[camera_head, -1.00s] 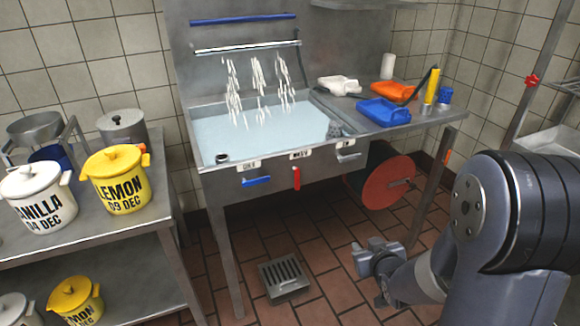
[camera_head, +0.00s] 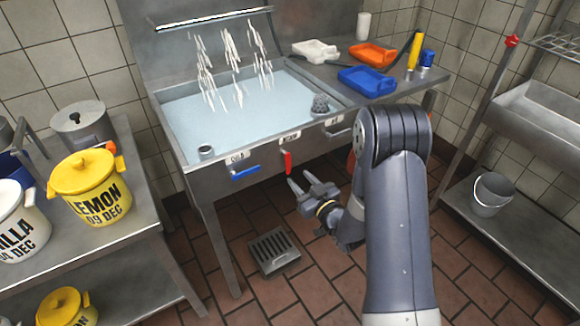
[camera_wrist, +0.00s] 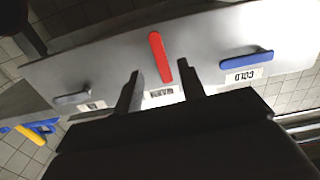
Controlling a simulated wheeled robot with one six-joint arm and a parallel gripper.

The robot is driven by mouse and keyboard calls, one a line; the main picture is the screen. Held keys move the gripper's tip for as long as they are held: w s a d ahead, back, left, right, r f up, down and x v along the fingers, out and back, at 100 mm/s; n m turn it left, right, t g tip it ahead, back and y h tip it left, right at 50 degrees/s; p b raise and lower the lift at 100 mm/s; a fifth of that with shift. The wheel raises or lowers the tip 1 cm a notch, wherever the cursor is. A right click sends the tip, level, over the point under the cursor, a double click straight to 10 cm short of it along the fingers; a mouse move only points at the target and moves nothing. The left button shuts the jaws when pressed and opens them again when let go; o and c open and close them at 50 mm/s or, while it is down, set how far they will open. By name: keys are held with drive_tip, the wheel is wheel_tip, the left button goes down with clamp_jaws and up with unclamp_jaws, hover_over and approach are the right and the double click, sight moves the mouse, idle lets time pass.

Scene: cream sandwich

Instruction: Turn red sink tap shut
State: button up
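The red sink tap lever (camera_head: 287,161) hangs almost straight down from the front panel of the sink, under a small white label. In the wrist view the red lever (camera_wrist: 159,52) appears upside down, its label end lying between the two fingers in the picture. My gripper (camera_head: 299,179) is just below and in front of the lever, fingers pointing up toward the panel. In the wrist view my gripper (camera_wrist: 159,69) is open, with a finger to each side of the lever and no visible contact. Depth to the lever is hard to tell.
A blue lever (camera_head: 245,172) labelled COLD is left of the red one, and a grey lever (camera_head: 338,131) is right. White streams fall into the water-filled sink (camera_head: 175,150). A floor drain (camera_head: 273,251) lies below. A bucket (camera_head: 491,194) stands on the right shelf.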

sight(289, 167)
drive_tip(key=x, duration=0.6)
clamp_jaws()
idle(0.3)
